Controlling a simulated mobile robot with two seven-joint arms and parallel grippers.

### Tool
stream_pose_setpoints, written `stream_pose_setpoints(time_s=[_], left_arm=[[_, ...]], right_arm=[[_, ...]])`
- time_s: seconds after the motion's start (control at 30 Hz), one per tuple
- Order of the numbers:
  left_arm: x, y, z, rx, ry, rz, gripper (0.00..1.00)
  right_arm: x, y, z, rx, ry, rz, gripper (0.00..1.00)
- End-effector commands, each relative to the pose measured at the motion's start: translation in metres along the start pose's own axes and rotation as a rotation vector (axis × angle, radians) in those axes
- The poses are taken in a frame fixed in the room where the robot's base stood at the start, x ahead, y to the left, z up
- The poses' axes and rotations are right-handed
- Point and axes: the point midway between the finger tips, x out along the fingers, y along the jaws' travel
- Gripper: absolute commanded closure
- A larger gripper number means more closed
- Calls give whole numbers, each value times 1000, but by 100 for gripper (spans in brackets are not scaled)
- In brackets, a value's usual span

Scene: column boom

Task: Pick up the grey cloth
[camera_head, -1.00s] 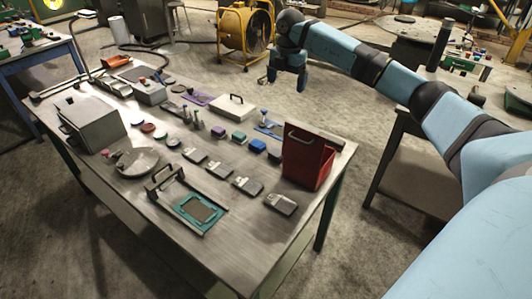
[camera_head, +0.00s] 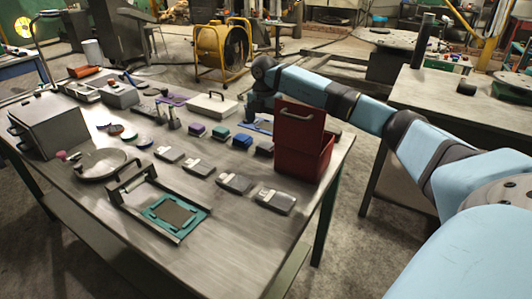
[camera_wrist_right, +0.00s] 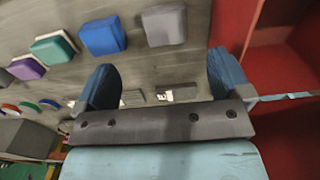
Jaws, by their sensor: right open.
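The grey cloth (camera_head: 264,149) looks like a small folded dark grey block. It lies on the metal table at the right end of a row with a blue, a green and a purple block, just left of the red box. In the right wrist view the grey cloth (camera_wrist_right: 164,25) lies beyond the fingertips, near the red box. My right gripper (camera_head: 260,112) is low over the table behind the row. It is open and empty, with its two fingers (camera_wrist_right: 163,78) spread apart and no contact with the cloth visible. My left gripper is not in view.
The open red box (camera_head: 300,155) with its raised lid stands close right of the cloth. A blue block (camera_head: 242,140) lies close left. Several flat grey brush-like tools (camera_head: 235,183) lie in front. A teal-framed tray (camera_head: 172,214) is nearer. The table's front right is bare.

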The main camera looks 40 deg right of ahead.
Motion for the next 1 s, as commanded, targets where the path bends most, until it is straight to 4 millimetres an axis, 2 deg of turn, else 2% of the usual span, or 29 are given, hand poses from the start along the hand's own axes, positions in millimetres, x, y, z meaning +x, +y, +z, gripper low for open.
stream_pose_setpoints(time_s=[0.03, 0.13, 0.47, 0.7, 0.8, 1.0], left_arm=[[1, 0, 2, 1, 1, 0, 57], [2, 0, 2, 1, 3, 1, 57], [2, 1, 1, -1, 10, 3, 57], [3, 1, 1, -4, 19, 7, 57], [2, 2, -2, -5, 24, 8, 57], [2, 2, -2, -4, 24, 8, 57]], right_arm=[[12, -1, 0, 0, 1, -3, 4], [28, -1, 0, 0, 2, -2, 4], [51, -3, -1, -1, 1, -2, 4], [86, -8, -4, 0, 1, -1, 4], [92, -8, -4, 0, 0, -1, 4], [92, -8, -4, 0, 0, 0, 7]])
